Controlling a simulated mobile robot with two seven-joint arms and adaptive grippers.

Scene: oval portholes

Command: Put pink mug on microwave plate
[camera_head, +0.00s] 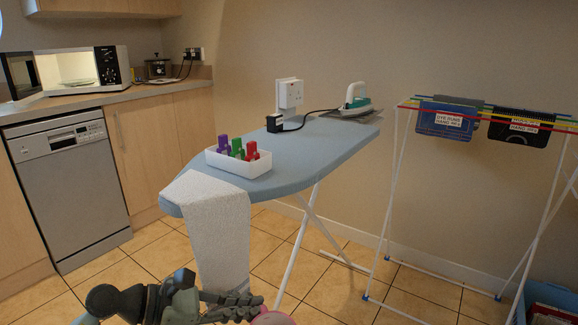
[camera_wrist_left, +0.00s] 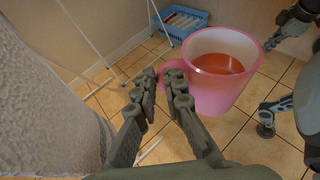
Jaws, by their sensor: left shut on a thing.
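The pink mug (camera_wrist_left: 215,78) is held by its handle between the fingers of my left gripper (camera_wrist_left: 168,80), off the floor. It stands roughly upright, and reddish-orange shows inside it. In the head view only the mug's pink edge (camera_head: 273,318) shows at the bottom, beside my left gripper (camera_head: 250,305), in front of the ironing board. The microwave (camera_head: 107,66) is on the counter at the far left with its door open. The microwave plate (camera_head: 77,83) lies inside its lit cavity, and no object shows on it.
The ironing board (camera_head: 310,150) carries a white bin (camera_head: 240,164) of coloured bottles, an iron (camera_head: 354,100) and a hanging cloth (camera_head: 213,215). A drying rack (camera_head: 400,170) stands right. A dishwasher (camera_head: 75,180) is under the counter (camera_head: 150,91). Tiled floor between dishwasher and board is open.

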